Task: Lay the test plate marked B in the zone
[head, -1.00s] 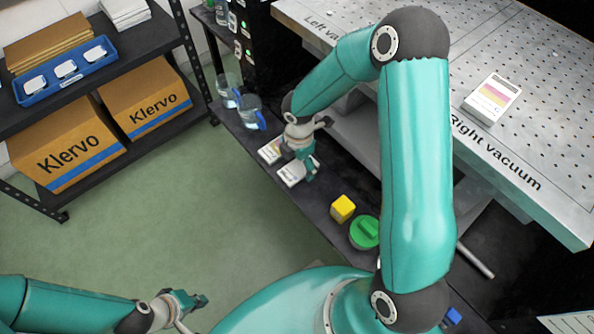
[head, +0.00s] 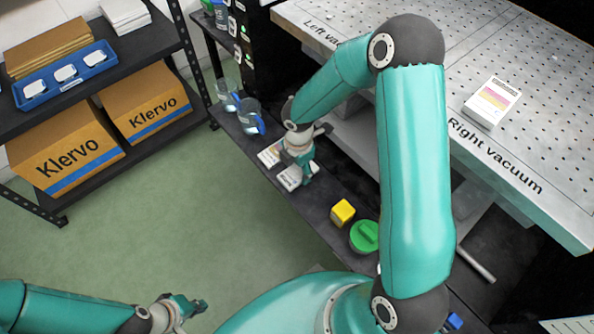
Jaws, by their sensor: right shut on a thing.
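Two small pale plates lie on the dark bench ledge, the farther plate (head: 269,154) and the nearer plate (head: 289,178). Their markings are too small to read, so I cannot tell which is B. My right gripper (head: 307,174) reaches down over them and is shut on the nearer plate, whose right side it partly hides. Another plate (head: 491,102), with coloured stripes, lies on the perforated vacuum table (head: 420,60) near the words "Right vacuum". My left gripper (head: 192,306) is open and empty over the floor at the bottom left. I cannot make out a marked zone.
A yellow cube (head: 342,211) and a round green-lidded thing (head: 364,236) stand on the ledge nearer to me. Clear jugs with blue handles (head: 250,117) stand at its far end. A shelf with Klervo boxes (head: 66,146) and a blue tray (head: 66,76) is at left.

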